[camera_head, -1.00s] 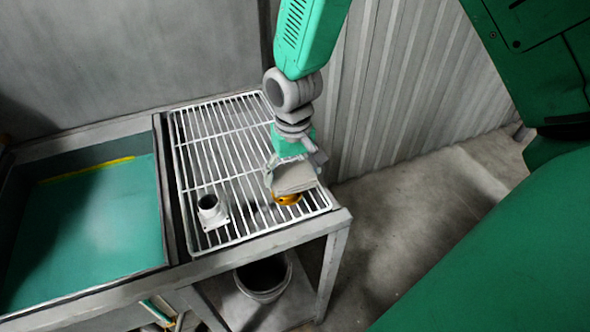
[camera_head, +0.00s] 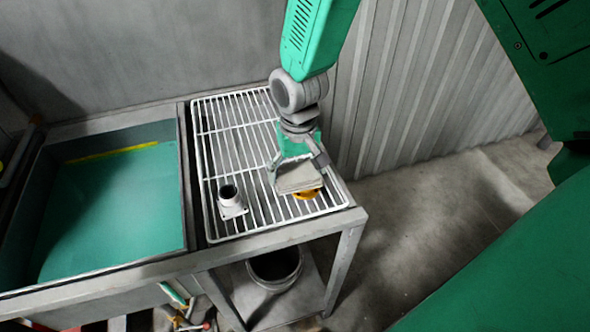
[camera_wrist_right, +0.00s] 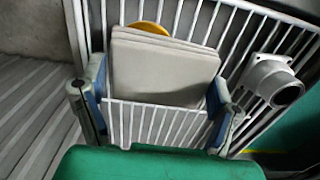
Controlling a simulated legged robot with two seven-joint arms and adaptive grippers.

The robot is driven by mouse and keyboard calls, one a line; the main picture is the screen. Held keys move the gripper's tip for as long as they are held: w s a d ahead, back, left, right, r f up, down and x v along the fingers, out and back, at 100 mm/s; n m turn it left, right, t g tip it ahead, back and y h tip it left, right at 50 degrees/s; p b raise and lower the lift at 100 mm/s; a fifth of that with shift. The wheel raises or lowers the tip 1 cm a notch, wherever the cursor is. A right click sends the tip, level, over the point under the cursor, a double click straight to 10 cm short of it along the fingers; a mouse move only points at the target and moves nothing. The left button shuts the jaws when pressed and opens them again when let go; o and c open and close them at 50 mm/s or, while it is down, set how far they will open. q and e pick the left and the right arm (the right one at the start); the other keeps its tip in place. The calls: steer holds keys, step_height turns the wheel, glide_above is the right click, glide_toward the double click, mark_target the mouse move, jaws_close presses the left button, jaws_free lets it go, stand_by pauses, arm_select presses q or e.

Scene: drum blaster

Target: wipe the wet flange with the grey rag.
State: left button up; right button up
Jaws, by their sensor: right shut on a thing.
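The grey rag (camera_head: 298,178) is a folded, thick pad held in my right gripper (camera_head: 297,167) over the right front part of the white wire rack. In the right wrist view the rag (camera_wrist_right: 165,68) sits between the two fingers of the right gripper (camera_wrist_right: 158,105). The flange (camera_head: 231,202) is a pale piece with a short round neck and dark bore, standing on the rack left of the rag and apart from it. It also shows at the right of the wrist view (camera_wrist_right: 275,78). Wetness on it cannot be made out. My left gripper is out of view.
An orange-yellow round thing (camera_head: 308,194) lies on the rack (camera_head: 228,133), partly hidden by the rag. A green-bottomed basin (camera_head: 110,205) adjoins the rack on the left. A dark bucket (camera_head: 275,268) stands below. A corrugated wall (camera_head: 400,90) rises behind, to the right.

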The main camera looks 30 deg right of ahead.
steer(key=shift+s+d+p, duration=0.3)
steer(key=shift+d, duration=0.7)
steer(key=shift+s+d+p, duration=0.25)
steer(key=shift+d+p, duration=0.05)
steer(key=shift+d, duration=0.7)
steer(key=shift+w+a+p, duration=0.2)
steer(key=shift+a, duration=0.55)
steer(key=shift+w+a+p, duration=0.15)
steer(key=shift+w+a, duration=0.05)
steer(key=shift+a, duration=0.5)
steer(key=shift+w+a+p, duration=0.2)
steer(key=shift+a, duration=0.55)
step_height(320, 180, up, 6)
steer(key=p, duration=0.5)
steer(key=shift+r+p, duration=0.1)
steer(key=shift+p, duration=0.25)
